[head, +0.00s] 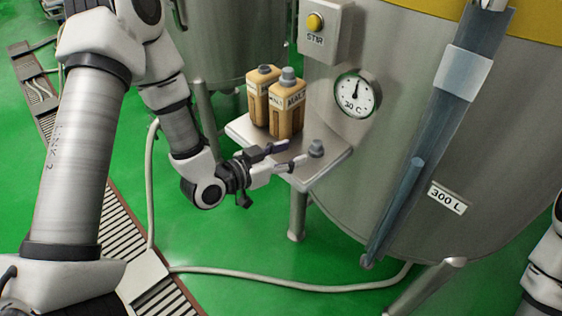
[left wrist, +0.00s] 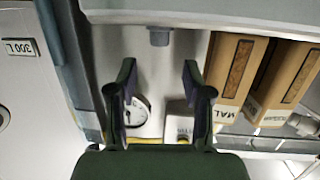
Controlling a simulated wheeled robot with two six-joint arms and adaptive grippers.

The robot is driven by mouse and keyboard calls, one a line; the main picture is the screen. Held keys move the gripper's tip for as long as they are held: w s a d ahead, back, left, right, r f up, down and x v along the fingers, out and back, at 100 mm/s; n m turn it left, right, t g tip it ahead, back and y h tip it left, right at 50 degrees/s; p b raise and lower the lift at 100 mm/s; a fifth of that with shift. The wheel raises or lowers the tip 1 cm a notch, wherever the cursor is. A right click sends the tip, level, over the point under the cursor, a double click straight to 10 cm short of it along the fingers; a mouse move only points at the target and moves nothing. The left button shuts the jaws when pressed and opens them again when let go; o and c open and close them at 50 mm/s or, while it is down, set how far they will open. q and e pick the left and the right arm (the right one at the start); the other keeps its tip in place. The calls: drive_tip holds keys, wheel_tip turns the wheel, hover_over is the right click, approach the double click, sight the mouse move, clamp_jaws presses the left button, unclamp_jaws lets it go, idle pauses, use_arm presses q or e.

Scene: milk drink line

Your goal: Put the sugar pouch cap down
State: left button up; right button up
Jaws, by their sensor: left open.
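A small grey cap (head: 316,148) sits on the right part of the small shelf (head: 331,166) beside the big steel tank. My left gripper (head: 295,154) is open just left of the cap, with its fingers pointing at it. In the left wrist view the cap (left wrist: 158,37) shows just beyond the open fingertips (left wrist: 159,67), between their lines and apart from both. My right gripper is out of view; only a piece of my right arm shows at the right edge.
The tank (head: 420,120) carries a dial (head: 355,95) and a STIR button box (head: 325,30). A slanted blue-grey tube (head: 410,175) runs down its front.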

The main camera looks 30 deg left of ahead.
use_arm(q)
drive_tip(key=s+a+f+n+g+y, duration=0.15)
drive_tip(key=s+f+g, duration=0.35)
drive_tip(key=s+f, duration=0.5)
drive_tip(key=s+a+f+n+g+y, duration=0.1)
drive_tip(key=s+f+n+g+y, duration=0.15)
drive_tip(key=s+f+g, duration=0.7)
drive_tip(key=s+a+f+n+y, duration=0.1)
drive_tip(key=s+f+y, duration=0.2)
drive_tip(key=s+f, duration=0.5)
drive_tip(key=shift+f+n, duration=0.3)
drive_tip(key=shift+f, duration=0.1)
